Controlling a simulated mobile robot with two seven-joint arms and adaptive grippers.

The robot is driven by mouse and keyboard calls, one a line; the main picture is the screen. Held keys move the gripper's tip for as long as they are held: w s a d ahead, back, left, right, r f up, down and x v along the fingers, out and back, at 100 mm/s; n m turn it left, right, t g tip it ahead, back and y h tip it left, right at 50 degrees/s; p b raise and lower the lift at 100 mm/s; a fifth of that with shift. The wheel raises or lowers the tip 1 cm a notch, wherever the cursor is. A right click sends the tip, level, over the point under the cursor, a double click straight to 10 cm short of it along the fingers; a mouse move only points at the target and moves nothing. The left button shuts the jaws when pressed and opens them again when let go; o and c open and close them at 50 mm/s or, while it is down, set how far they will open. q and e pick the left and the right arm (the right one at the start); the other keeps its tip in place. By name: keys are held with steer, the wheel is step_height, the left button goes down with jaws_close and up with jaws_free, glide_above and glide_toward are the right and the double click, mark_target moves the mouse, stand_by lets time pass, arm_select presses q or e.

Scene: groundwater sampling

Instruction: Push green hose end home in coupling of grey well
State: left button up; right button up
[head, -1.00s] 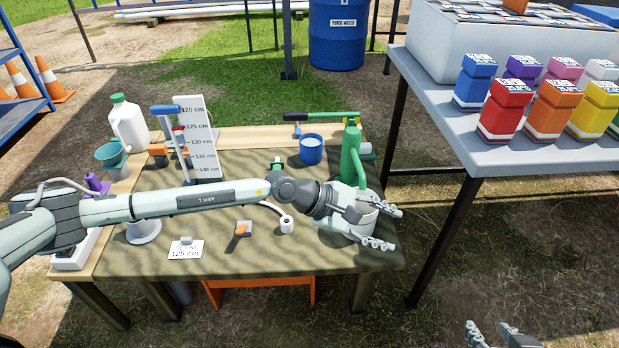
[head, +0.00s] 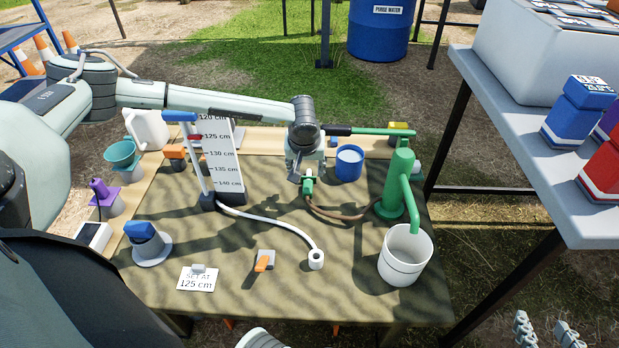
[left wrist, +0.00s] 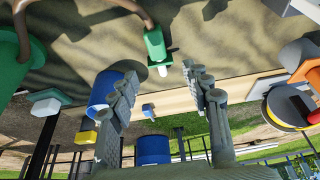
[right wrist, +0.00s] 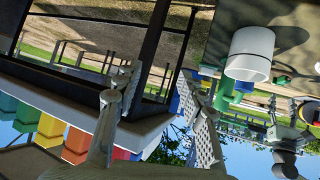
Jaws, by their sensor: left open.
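The green hose end (head: 308,187) lies on the camouflage-patterned table, joined to a brown hose (head: 335,212) that runs to the green pump. In the left wrist view the hose end (left wrist: 155,43) shows a pale tip. My left gripper (head: 303,172) is above and just behind it, open and empty; in the left wrist view the hose end is ahead of the parted fingers. I cannot tell which part is the grey well's coupling; a grey round base with a blue cap (head: 150,246) stands at front left. My right gripper (head: 547,328) is open and empty, off the table's front right.
The green hand pump (head: 399,172) spouts over a white bucket (head: 405,262). A blue cup (head: 348,164), a gauge board (head: 222,160), a white hose with a cylinder end (head: 316,259) and an orange-handled block (head: 264,261) stand around.

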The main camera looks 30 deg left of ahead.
mark_target(308, 183)
arm_select(q)
steer(key=x, duration=0.4)
steer(key=b+x, duration=0.1)
steer(key=x, duration=0.1)
steer(key=shift+s+d+f, duration=0.1)
steer(key=shift+d+f, duration=0.1)
steer(key=shift+f, duration=0.25)
steer(key=shift+a+f, duration=0.1)
steer(key=shift+f, duration=0.2)
jaws_close()
arm_select(e)
steer(key=a+r+t, duration=0.1)
steer(key=w+a+r+y, duration=0.1)
steer(key=r, duration=0.1)
steer(key=w+a+r+t, duration=0.1)
steer(key=shift+a+r+t+y, duration=0.2)
steer(key=shift+t+y, duration=0.1)
